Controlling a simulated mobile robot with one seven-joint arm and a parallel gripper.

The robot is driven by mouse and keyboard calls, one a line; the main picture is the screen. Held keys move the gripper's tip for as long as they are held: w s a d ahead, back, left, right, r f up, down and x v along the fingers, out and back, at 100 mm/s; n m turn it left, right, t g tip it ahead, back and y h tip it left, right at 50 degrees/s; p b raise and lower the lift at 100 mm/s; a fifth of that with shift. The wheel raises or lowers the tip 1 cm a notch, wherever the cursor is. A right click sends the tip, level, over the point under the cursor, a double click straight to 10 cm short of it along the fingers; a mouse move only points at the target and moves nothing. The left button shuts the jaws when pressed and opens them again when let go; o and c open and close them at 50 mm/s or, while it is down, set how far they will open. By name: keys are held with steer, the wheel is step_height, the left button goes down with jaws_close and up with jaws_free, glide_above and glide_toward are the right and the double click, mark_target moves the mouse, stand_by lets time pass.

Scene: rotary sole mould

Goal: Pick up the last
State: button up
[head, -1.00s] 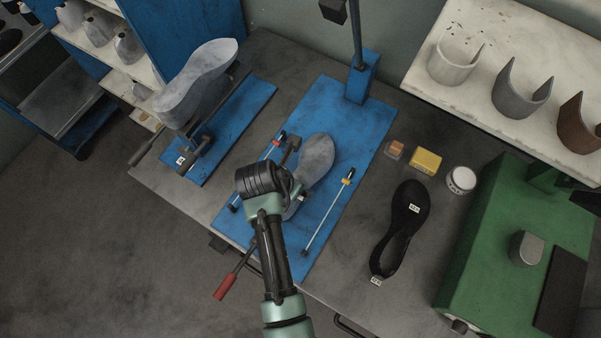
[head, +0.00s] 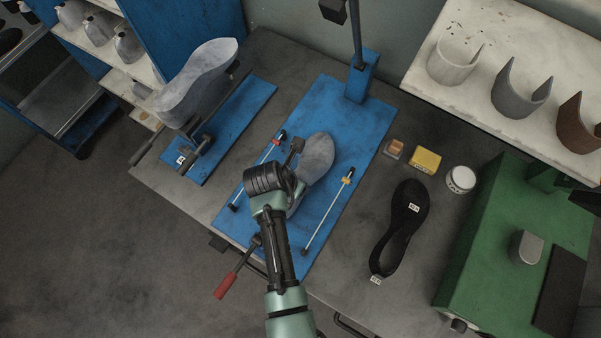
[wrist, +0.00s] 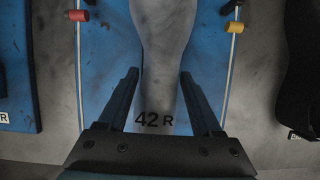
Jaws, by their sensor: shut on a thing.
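The grey last (head: 317,156) lies on the blue board in the middle of the bench, sole-shaped side up. In the wrist view the last (wrist: 163,60) runs up the picture between the fingers and bears the mark "42 R". My gripper (wrist: 160,100) is shut on its narrow end, one finger along each side. In the head view my gripper (head: 290,190) and wrist hide that end. I cannot tell whether the last is touching the board.
A rod with a yellow clip (head: 346,180) and one with a red clip (wrist: 78,15) flank the last. A second grey last (head: 197,77) stands on a holder at left. A black sole (head: 405,215) and a green machine (head: 480,245) are at right. A post (head: 360,75) rises behind.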

jaws_close()
steer(key=shift+w+r, duration=0.15)
steer(key=shift+w, duration=0.05)
